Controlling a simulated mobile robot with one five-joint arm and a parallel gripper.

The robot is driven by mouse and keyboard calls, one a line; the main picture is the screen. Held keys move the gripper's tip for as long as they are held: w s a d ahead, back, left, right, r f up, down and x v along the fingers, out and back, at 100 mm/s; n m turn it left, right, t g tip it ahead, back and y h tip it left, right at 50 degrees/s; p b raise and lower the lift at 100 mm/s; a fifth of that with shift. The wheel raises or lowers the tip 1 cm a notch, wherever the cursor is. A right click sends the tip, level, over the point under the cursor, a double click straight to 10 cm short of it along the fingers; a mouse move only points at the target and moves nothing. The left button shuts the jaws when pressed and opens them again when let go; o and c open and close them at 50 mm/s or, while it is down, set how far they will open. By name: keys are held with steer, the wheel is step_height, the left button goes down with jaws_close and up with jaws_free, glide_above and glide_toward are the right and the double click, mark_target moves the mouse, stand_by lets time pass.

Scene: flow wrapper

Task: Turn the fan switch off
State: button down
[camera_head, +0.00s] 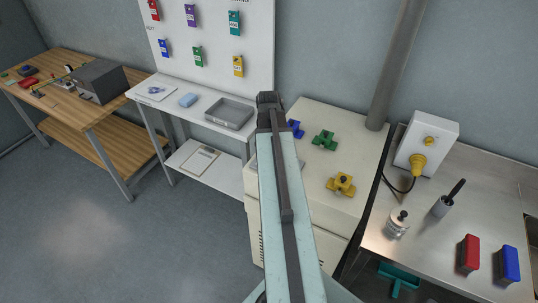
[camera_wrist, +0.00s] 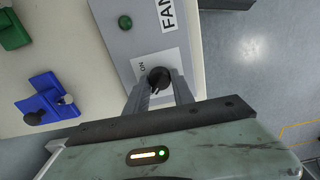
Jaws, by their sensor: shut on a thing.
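The fan switch is a black round knob (camera_wrist: 158,76) on a grey box (camera_wrist: 115,44) lettered "FAN" in the wrist view. A white plate beside the knob reads "ON", and a green round light (camera_wrist: 125,22) sits further up on the box. My gripper (camera_wrist: 159,84) is shut on the knob, one finger on each side of it. The knob's pointer direction is unclear.
Blue (camera_wrist: 45,98) and green (camera_wrist: 12,30) valve-like blocks lie left of the box in the wrist view. A yellow one (camera_head: 341,184) is on the cream cabinet (camera_head: 318,205) in the head view. A steel bench (camera_head: 440,235) stands right, a white table with a grey tray (camera_head: 229,113) left.

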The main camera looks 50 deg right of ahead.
stand_by(0.4)
steer(key=c, duration=1.1)
jaws_free()
step_height(320, 180, up, 8)
steer(key=p, duration=0.8)
steer(key=shift+f, duration=0.15)
